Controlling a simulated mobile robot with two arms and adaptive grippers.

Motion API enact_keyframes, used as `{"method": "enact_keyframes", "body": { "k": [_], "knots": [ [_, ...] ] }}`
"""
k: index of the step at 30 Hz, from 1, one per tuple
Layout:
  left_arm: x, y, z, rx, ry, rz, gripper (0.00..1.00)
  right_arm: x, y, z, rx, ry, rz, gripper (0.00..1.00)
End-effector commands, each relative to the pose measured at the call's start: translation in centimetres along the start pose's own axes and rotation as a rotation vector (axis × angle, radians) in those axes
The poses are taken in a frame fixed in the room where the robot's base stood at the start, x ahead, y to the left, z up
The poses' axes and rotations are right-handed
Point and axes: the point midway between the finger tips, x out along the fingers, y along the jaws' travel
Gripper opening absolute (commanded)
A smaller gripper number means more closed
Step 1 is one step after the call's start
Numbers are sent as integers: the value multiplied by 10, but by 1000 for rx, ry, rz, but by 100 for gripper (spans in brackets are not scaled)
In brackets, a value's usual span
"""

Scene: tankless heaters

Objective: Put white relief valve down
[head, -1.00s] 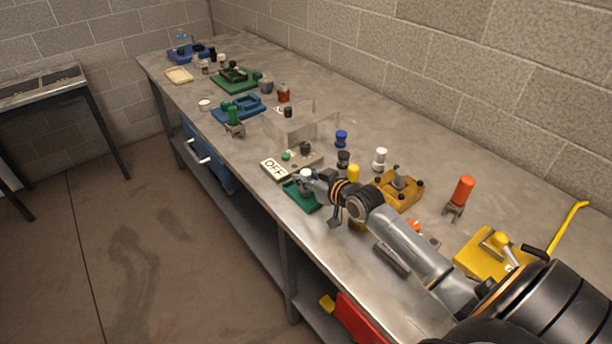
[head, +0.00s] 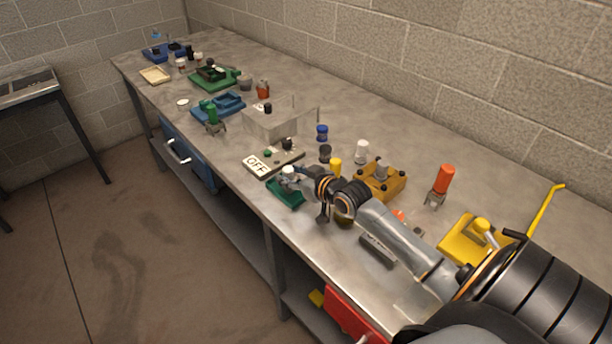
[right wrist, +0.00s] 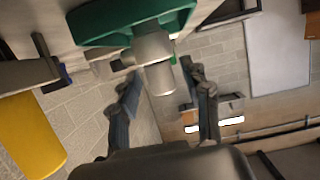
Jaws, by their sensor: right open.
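The white relief valve (head: 288,171) stands on the green base (head: 290,195) near the table's front edge. In the right wrist view, the valve (right wrist: 154,62) shows as a pale stepped cylinder against the green base (right wrist: 120,22). My right gripper (head: 298,178) is at the valve in the head view. In the right wrist view, its two fingers (right wrist: 166,82) are apart, one on each side of the valve's end, with visible gaps. The gripper partly hides the base in the head view. My left gripper is not in view.
An OFF sign (head: 257,164) lies just behind the green base. A yellow cylinder (head: 335,166), a dark knob (head: 325,153), another white cylinder (head: 361,150) and an orange-yellow block (head: 381,182) stand close to my right arm. Bare tabletop lies along the wall.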

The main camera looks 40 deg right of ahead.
Motion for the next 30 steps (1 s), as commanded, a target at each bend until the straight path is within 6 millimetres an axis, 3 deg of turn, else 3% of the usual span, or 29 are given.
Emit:
{"method": "enact_keyframes", "body": {
  "k": [9,15,21,30],
  "knots": [
    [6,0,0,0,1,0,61,-65,0,2,-3,-1,0,48],
    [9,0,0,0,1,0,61,-94,0,1,0,-2,-1,48],
    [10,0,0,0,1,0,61,-105,0,0,0,0,-1,48],
    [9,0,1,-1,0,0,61,-106,0,-1,0,1,-1,48]
  ]
}}
